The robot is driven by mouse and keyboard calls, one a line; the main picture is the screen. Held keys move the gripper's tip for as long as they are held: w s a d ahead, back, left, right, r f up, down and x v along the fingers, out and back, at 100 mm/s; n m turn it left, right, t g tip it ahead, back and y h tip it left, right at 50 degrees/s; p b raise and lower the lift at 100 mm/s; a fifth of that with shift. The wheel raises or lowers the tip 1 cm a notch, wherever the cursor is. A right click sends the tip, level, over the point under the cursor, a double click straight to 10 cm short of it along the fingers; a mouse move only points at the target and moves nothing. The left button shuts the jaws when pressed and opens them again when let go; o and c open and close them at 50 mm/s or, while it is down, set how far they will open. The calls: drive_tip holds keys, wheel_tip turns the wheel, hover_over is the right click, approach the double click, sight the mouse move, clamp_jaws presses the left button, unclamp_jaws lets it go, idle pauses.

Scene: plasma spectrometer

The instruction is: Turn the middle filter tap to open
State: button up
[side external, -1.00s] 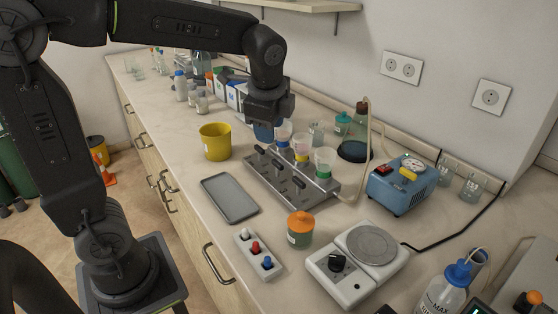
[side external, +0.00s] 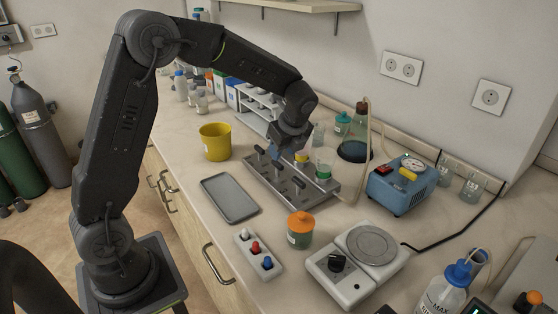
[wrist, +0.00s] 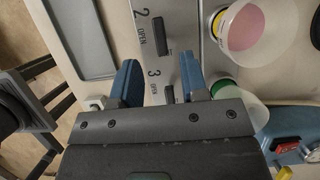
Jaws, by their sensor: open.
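The metal filter manifold (side external: 262,185) stands on the bench with a row of dark lever taps and clear funnel cups. In the wrist view, the middle tap (wrist: 160,38) is a dark lever beside the marks "2" and "OPEN". The third tap (wrist: 169,95), marked "3", is partly hidden by my gripper. My gripper (wrist: 159,60) is open and empty, its blue fingers apart; in the wrist view the middle tap's lever lies just beyond the fingertips. In the side view, my gripper (side external: 285,150) is over the manifold and hides part of it; contact cannot be told.
A funnel with a yellow ring (wrist: 255,25) and one with a green ring (side external: 323,172) stand close beside the taps. A grey tray (side external: 230,198), yellow tub (side external: 215,142), orange-lidded jar (side external: 300,230) and blue pump (side external: 400,188) surround the manifold.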

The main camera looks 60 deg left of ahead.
sight(279, 163)
drive_tip(key=shift+x, duration=2.55)
clamp_jaws()
